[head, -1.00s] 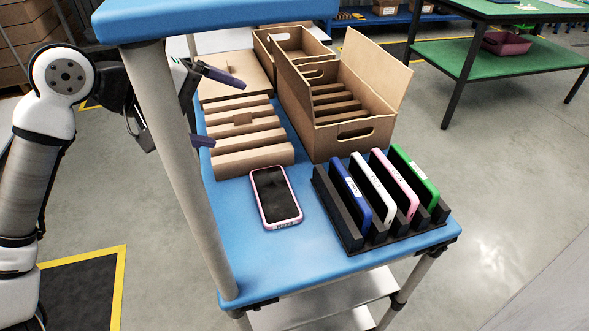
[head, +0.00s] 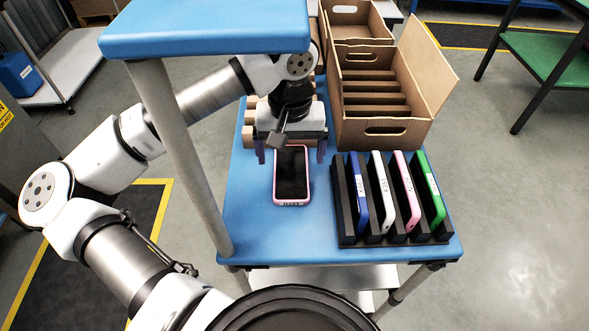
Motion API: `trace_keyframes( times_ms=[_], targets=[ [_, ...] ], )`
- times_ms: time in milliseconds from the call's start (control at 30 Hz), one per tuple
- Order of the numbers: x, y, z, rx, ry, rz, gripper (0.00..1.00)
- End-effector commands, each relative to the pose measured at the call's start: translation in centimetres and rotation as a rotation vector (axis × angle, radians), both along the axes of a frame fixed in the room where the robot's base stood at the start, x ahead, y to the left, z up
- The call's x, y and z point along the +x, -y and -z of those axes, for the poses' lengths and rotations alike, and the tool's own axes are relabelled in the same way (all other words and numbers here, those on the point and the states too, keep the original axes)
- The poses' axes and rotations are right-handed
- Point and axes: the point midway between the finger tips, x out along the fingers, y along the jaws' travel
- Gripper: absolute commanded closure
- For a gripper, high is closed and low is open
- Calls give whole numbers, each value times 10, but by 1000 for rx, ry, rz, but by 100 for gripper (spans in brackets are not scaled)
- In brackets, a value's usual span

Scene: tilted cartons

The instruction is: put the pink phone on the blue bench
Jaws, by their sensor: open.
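A phone with a pink edge and dark screen (head: 291,182) lies flat, screen up, on the blue bench (head: 246,222), left of the black rack. Another pink phone (head: 405,190) stands in the rack between a white and a green phone. My gripper (head: 291,154) points down over the far end of the lying phone. Its purple fingers are apart, one on each side of that phone. I cannot tell whether they touch it or how high they are. The gripper body hides part of the phone's far end.
The black rack (head: 345,235) also holds blue (head: 358,195), white (head: 382,190) and green (head: 431,190) phones. An open carton (head: 384,130) with slots stands behind it. A post and a raised blue shelf (head: 200,30) stand at the left. The bench front left is bare.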

Motion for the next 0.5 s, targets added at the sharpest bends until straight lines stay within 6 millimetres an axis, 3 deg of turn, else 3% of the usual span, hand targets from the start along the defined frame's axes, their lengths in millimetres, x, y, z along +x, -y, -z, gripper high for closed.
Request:
trace_keyframes(
  times_ms=[300, 500],
  targets=[
    [-1, 0, 42, -3, -3, 1, 9],
    [0, 0, 47, -2, 1, 1, 9]
  ],
)
